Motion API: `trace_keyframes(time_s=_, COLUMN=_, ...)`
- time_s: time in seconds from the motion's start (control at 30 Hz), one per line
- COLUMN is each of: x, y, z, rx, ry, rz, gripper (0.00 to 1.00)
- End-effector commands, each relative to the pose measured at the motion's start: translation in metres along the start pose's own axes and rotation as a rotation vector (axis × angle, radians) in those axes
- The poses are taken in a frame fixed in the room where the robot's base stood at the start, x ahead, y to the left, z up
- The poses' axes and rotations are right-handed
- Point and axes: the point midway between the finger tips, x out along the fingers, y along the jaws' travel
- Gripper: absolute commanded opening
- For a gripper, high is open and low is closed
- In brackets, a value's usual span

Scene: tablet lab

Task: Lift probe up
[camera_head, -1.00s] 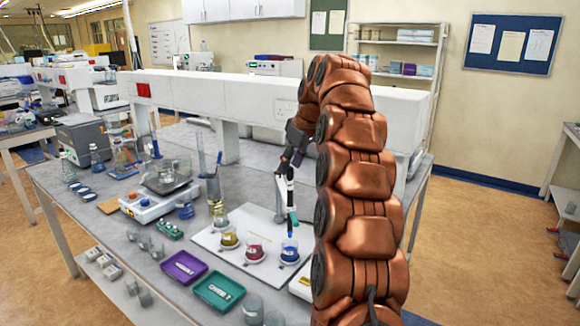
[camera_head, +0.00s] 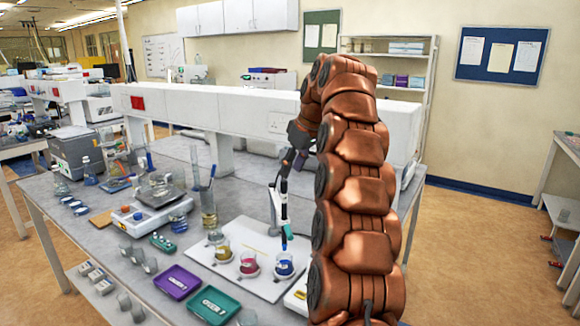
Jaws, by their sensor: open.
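The probe (camera_head: 284,213) is a slim upright stick, dark and pale with a blue lower end. It is at the stand (camera_head: 274,207) on a white board. Its tip is at or just above the rim of the beaker of blue liquid (camera_head: 285,266); I cannot tell if it dips in. My gripper (camera_head: 285,172) is small and dark in this view, around or just behind the probe's upper end. It is open, and its fingers are hard to make out. My copper-coloured arm hides the bench to the right of the probe.
A beaker of magenta liquid (camera_head: 249,263) and one of yellow liquid (camera_head: 223,250) stand left of the blue one. A tall cylinder (camera_head: 208,207) stands behind them. Purple (camera_head: 177,282) and green (camera_head: 214,305) trays lie in front. A white shelf beam (camera_head: 192,107) runs behind.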

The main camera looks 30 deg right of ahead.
Motion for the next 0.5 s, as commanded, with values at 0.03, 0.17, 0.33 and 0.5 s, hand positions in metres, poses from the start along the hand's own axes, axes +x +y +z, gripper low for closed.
trace_keyframes(time_s=0.03, x=-0.001, y=0.0, z=0.003, rx=0.001, ry=-0.001, rz=-0.001, gripper=0.46)
trace_keyframes(time_s=0.17, x=-0.004, y=0.0, z=0.01, rx=0.001, ry=0.0, rz=0.001, gripper=0.46)
trace_keyframes(time_s=0.33, x=-0.011, y=-0.001, z=0.026, rx=0.001, ry=-0.002, rz=-0.002, gripper=0.46)
trace_keyframes(time_s=0.5, x=-0.019, y=-0.001, z=0.044, rx=0.0, ry=0.001, rz=0.0, gripper=0.46)
